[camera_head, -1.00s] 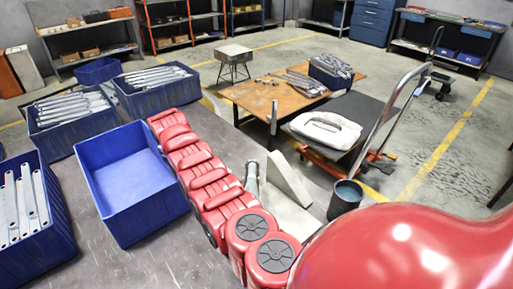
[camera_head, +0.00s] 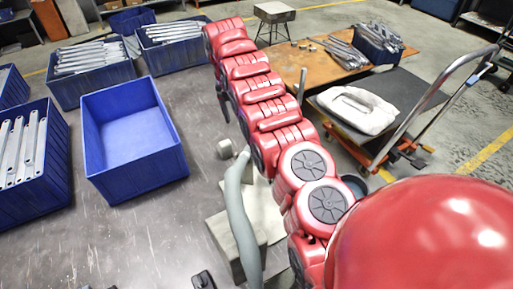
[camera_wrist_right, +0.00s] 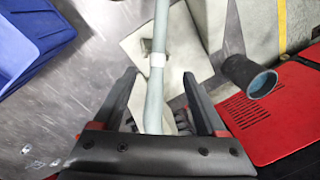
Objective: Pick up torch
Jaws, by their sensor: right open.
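The torch (camera_head: 238,205) looks like a curved grey-green tube in the head view, running down beside a pale angled block. In the right wrist view the torch (camera_wrist_right: 156,75) has a white band and runs lengthwise between my fingers. My right gripper (camera_wrist_right: 160,95) is open, with one dark finger on each side of the torch and gaps visible on both sides. The torch's lower end is hidden by the gripper body. Dark fingertip-like parts show at the bottom edge of the head view. My left gripper is not in view.
An empty blue bin (camera_head: 133,140) stands left on the grey table (camera_head: 120,235). Bins of galvanized brackets (camera_head: 93,72) surround it. The pale block (camera_head: 262,208) is close to the torch. A dark cup (camera_wrist_right: 247,76) and a cart (camera_head: 425,105) are to the right.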

